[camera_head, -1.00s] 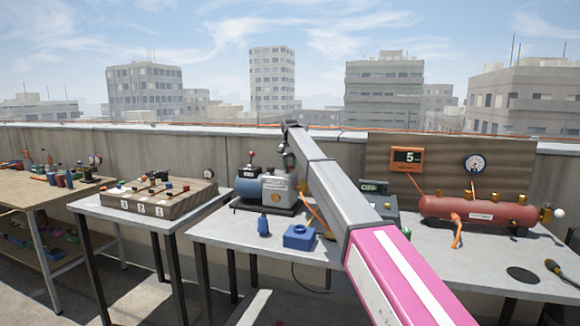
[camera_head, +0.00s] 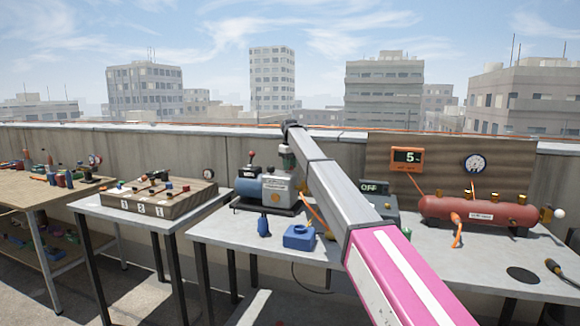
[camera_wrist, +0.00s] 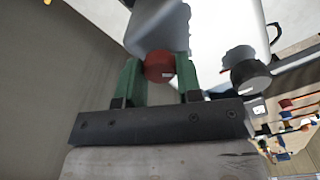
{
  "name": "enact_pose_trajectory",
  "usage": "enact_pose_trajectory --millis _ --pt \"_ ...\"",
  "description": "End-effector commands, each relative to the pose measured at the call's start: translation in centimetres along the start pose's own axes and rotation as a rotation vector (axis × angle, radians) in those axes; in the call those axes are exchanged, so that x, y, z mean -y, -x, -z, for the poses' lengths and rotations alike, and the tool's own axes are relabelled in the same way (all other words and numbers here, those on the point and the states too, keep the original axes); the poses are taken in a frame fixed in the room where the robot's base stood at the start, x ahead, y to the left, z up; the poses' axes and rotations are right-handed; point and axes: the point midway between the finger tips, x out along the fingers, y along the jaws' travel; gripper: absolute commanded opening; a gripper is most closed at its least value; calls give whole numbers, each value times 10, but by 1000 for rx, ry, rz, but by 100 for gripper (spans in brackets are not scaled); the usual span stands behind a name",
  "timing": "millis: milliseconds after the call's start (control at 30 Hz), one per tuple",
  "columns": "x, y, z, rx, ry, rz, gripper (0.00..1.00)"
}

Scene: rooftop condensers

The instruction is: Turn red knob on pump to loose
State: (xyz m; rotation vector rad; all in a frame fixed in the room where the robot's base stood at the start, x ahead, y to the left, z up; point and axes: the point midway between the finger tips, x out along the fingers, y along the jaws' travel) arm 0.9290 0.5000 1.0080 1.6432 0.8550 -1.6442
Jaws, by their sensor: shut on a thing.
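The pump (camera_head: 278,186) is a grey and blue machine on a dark base on the middle table, partly behind my arm in the head view. In the wrist view its pale body (camera_wrist: 215,40) fills the upper middle. The red knob (camera_wrist: 159,66) sits between the two green fingers of my gripper (camera_wrist: 159,72), which are shut on it from both sides. In the head view the gripper (camera_head: 288,158) is small beside the pump's top, and the knob cannot be made out there. A dark round part (camera_wrist: 250,77) is to the right of the fingers.
A blue bottle (camera_head: 263,226) and a blue block (camera_head: 299,237) stand in front of the pump. A red tank (camera_head: 478,212) and an orange display reading 5 (camera_head: 407,160) are at right. A grey box reads OFF (camera_head: 374,187). A numbered wooden panel (camera_head: 150,200) is at left.

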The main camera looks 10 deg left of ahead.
Motion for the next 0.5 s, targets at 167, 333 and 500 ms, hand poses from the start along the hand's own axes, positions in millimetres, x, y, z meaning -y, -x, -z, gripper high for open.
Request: enact_pose_trajectory --millis 167,333,500 --pt "0 1 1 -2 167 -1 9" --pt "0 1 1 -2 328 -1 9" --pt "0 1 1 -2 479 -1 9"
